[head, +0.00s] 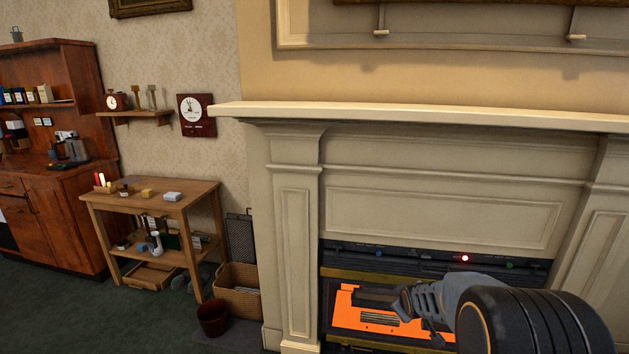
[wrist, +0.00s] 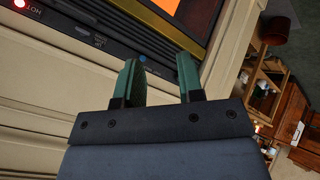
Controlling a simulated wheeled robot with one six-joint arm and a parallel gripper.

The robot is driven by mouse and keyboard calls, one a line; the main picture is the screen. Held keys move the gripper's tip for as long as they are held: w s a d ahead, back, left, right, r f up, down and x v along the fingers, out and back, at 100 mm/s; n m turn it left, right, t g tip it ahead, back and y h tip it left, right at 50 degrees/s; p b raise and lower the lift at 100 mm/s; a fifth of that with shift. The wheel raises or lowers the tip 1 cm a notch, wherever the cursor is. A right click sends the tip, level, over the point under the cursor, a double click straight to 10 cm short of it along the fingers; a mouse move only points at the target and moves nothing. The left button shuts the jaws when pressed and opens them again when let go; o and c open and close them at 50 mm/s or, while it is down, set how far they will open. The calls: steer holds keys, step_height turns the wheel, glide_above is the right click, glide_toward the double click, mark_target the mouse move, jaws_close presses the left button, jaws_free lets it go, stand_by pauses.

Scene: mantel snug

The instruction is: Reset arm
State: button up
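My arm reaches in from the lower right of the head view, and my gripper (head: 408,302) is in front of the fireplace heater (head: 380,318), which has an orange panel. In the wrist view my gripper (wrist: 159,75) shows two green-padded fingers standing apart, with nothing seen between them. The heater's dark control strip (head: 400,258) has a lit red lamp (head: 465,258); the lamp also shows in the wrist view (wrist: 20,4). Whether the fingers touch the heater cannot be told. My arm hides the heater's right part.
A cream mantelpiece (head: 430,115) frames the heater closely. A wooden side table (head: 185,192) with small items stands left, beside a wicker basket (head: 237,303) and a dark red bin (head: 212,317). A wooden cabinet (head: 65,205) is farther left. Green carpet (head: 50,315) is open in front.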

steer(key=s+a+r+m+g+p, duration=0.2)
steer(key=s+a+r+m+p, duration=0.1)
steer(key=s+r, duration=0.8)
steer(key=s+a+r+m+g+y+p, duration=0.1)
steer(key=s+a+r+m+p, duration=0.3)
steer(key=s+r+p, duration=0.4)
steer(key=s+a+r+g, duration=0.1)
steer(key=s+r, duration=0.2)
steer(key=s, duration=0.3)
steer(key=shift+a+r+g+y, duration=0.15)
steer(key=shift+a+g+y, duration=0.15)
